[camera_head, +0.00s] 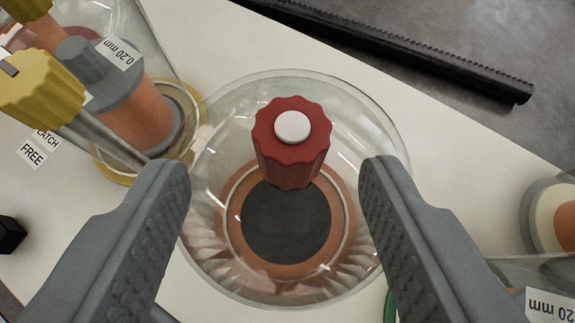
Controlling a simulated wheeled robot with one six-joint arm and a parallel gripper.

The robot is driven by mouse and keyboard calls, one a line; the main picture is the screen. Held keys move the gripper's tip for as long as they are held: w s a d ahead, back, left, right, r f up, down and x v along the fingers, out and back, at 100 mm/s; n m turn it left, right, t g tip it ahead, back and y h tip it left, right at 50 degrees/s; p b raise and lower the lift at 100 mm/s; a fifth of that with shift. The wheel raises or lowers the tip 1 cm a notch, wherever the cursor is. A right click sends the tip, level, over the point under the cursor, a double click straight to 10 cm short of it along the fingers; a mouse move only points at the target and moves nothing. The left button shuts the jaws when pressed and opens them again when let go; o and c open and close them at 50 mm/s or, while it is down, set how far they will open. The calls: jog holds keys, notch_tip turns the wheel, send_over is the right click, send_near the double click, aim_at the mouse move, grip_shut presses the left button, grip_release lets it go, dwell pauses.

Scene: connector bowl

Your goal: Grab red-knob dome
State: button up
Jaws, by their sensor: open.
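The red-knob dome (365,115) is a clear glass dome in the middle of the head camera view. Its fluted red knob (291,150) has a white cap on top. Through the glass I see a dark disc on an orange ring (286,220). My gripper (277,180) is open, with one grey finger on each side of the knob and clear space between each finger and the knob. The fingers overlap the dome's sides in the picture; I cannot tell their height above the glass.
A second clear dome with a yellow knob (42,88) stands close at upper left, over an orange and grey part (140,115). A black ridged bar (400,48) lies along the table's (210,40) far edge. Another part (552,215) is at the right edge.

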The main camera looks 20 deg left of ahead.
aim_at(293, 159)
jog(key=shift+d+x, duration=0.15)
jog(key=shift+x, duration=1.15)
jog(key=shift+d+x, duration=0.15)
jog(key=shift+x, duration=1.1)
jog(key=shift+w, duration=0.15)
grip_shut()
